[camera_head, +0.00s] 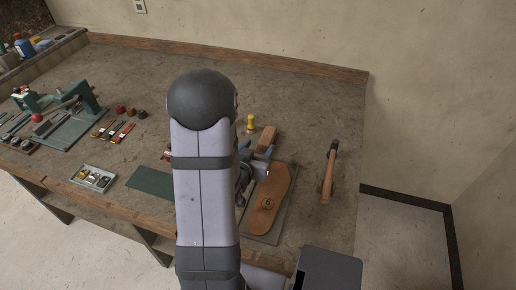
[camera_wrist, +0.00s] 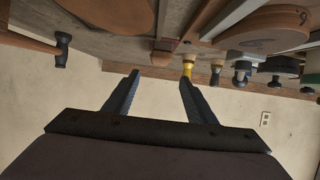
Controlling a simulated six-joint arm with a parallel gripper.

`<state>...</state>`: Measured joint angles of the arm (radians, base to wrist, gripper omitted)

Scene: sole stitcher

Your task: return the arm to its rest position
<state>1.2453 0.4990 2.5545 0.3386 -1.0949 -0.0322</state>
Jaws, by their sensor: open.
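My gripper (camera_wrist: 160,88) is open and empty in the wrist view, its two dark fingers apart with the wall and bench edge behind them. In that view the bench shows upside down along the top. In the head view my grey arm stands in front of the bench and hides much of the gripper; blue-grey parts of it show just right of the arm, above a brown leather sole (camera_head: 268,200) on a board. Whether it touches anything there cannot be told.
A hammer (camera_head: 328,178) lies right of the sole. A yellow-handled tool (camera_head: 251,123) stands behind it. A green mat (camera_head: 150,182), a tray of small parts (camera_head: 92,178) and a green machine (camera_head: 75,100) are on the left. The bench's right end (camera_head: 350,130) is mostly clear.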

